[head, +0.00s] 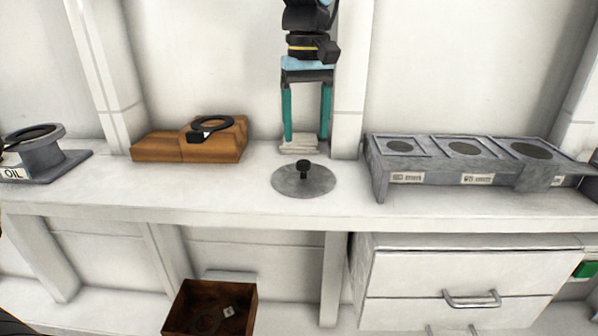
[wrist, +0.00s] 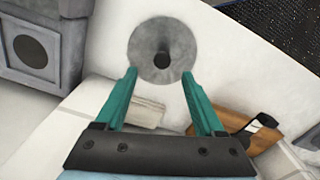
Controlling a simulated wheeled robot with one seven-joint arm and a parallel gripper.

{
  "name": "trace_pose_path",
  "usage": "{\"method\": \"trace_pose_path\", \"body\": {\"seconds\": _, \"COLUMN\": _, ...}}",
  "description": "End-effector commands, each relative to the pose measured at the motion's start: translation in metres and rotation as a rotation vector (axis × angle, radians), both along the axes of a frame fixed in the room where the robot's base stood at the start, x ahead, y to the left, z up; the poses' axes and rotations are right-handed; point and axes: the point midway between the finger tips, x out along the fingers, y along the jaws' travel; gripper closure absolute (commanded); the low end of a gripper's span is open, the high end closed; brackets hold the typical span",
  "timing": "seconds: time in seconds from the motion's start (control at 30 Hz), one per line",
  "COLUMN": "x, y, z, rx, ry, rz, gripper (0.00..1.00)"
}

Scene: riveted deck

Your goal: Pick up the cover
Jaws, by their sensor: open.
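The cover is a flat grey disc (head: 290,185) with a small black knob (head: 303,168) at its centre. It lies on the white bench near the front edge, and it also shows in the wrist view (wrist: 146,44). My gripper (head: 306,146) points down with its two teal fingers spread and nothing held between them. In the head view it hangs just behind the cover. In the wrist view the fingertips (wrist: 159,73) are on either side of the knob's line, apart from it. The whole disc is visible.
A pale block (head: 299,147) sits on the bench behind the cover. A wooden block with a black ring (head: 165,147) is left, and an OIL stand (head: 50,160) farther left. A grey holder with round openings (head: 440,170) is right. An open brown box (head: 212,290) is below.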

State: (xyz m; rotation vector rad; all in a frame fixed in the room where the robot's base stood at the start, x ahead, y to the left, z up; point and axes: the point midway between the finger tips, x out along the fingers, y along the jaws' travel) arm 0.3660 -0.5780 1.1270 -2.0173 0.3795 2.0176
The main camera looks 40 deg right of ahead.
Motion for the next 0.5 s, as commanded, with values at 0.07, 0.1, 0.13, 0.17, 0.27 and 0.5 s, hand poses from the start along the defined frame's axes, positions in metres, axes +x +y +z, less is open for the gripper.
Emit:
{"method": "trace_pose_path", "body": {"seconds": 0.07, "x": 0.0, "y": 0.0, "z": -0.012, "rx": 0.004, "ry": 0.001, "rz": 0.0, "gripper": 0.29}}
{"method": "trace_pose_path", "body": {"seconds": 0.1, "x": 0.0, "y": 0.001, "z": -0.017, "rx": 0.004, "ry": 0.002, "rz": 0.0, "gripper": 0.29}}
{"method": "trace_pose_path", "body": {"seconds": 0.13, "x": 0.0, "y": 0.0, "z": -0.02, "rx": 0.003, "ry": 0.001, "rz": 0.0, "gripper": 0.29}}
{"method": "trace_pose_path", "body": {"seconds": 0.17, "x": 0.001, "y": 0.0, "z": -0.022, "rx": 0.001, "ry": 0.001, "rz": 0.0, "gripper": 0.29}}
{"method": "trace_pose_path", "body": {"seconds": 0.27, "x": 0.001, "y": 0.001, "z": -0.027, "rx": 0.001, "ry": 0.001, "rz": 0.0, "gripper": 0.29}}
{"method": "trace_pose_path", "body": {"seconds": 0.5, "x": 0.002, "y": 0.005, "z": -0.056, "rx": 0.004, "ry": 0.003, "rz": 0.0, "gripper": 0.29}}
